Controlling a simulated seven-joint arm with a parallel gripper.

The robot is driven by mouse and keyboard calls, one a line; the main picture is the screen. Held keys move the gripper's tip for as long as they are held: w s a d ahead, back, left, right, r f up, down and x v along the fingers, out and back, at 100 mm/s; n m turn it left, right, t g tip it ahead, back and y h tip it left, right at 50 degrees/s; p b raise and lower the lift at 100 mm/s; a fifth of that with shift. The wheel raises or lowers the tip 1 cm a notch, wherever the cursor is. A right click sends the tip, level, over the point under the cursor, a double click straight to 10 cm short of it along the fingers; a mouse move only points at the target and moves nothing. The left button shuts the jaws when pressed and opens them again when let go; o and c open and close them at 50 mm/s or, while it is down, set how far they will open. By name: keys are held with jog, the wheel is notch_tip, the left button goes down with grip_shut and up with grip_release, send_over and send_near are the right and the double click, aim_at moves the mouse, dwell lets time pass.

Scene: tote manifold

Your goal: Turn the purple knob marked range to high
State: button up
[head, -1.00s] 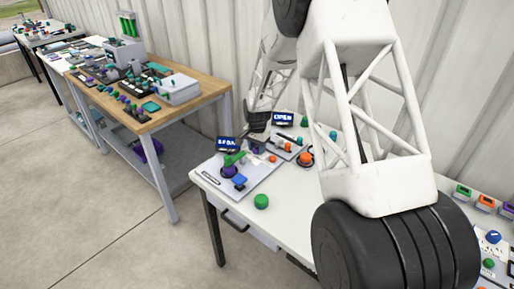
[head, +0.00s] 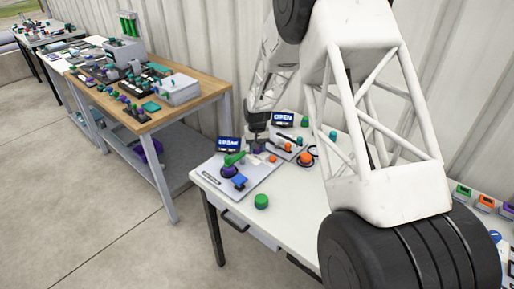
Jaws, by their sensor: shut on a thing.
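My gripper (head: 256,141) points down over the back of the left panel (head: 258,181) on the white table. It is shut on a small purple knob (head: 257,149), of which only a little shows under the fingers. The knob's marking and pointer are too small to read. A lit blue display (head: 228,143) stands left of the gripper; its text is hard to read. Another display (head: 283,119), behind and to the right, reads OPEN.
A green round knob (head: 261,201) is at the front. My arm hides the table's middle right.

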dwell(0.4)
jog(key=o, duration=0.9)
jog(key=shift+r, duration=0.1)
jog(key=shift+r, duration=3.85)
